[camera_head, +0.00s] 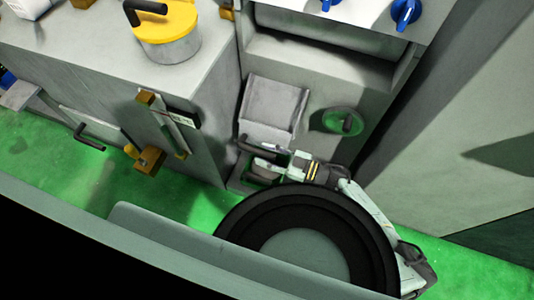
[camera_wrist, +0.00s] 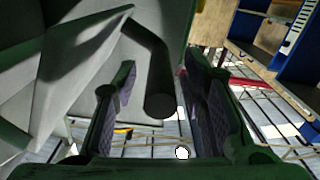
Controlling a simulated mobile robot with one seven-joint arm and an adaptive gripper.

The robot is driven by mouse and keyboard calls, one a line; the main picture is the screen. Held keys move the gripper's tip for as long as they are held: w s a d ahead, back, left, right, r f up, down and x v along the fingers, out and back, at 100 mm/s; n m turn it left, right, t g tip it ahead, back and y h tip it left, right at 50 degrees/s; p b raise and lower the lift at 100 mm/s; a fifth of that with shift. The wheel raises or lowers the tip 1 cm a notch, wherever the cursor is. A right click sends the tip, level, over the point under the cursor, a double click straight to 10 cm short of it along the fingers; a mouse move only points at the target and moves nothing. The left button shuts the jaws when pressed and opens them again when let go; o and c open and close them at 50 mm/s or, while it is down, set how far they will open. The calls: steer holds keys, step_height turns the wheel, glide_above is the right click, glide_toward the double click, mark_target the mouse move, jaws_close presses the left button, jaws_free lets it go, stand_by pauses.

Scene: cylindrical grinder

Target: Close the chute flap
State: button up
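The chute flap (camera_head: 271,108) is a grey tilted plate standing out from the front of the grey machine in the head view. A black bar handle (camera_head: 257,144) shows at its lower edge, close to my gripper (camera_head: 268,160). In the wrist view the dark round handle (camera_wrist: 158,85) reaches in between the two fingers of my gripper (camera_wrist: 160,66). The fingers are apart, with gaps visible on both sides of the handle. A pale grey panel (camera_wrist: 75,50), likely the flap, fills the upper left there. Most of the fingers are hard to make out in the head view.
A green round knob (camera_head: 343,121) sits on the machine front right of the flap. Green floor (camera_head: 100,200) is clear at lower left.

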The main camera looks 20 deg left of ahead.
jaws_close()
stand_by(0.7)
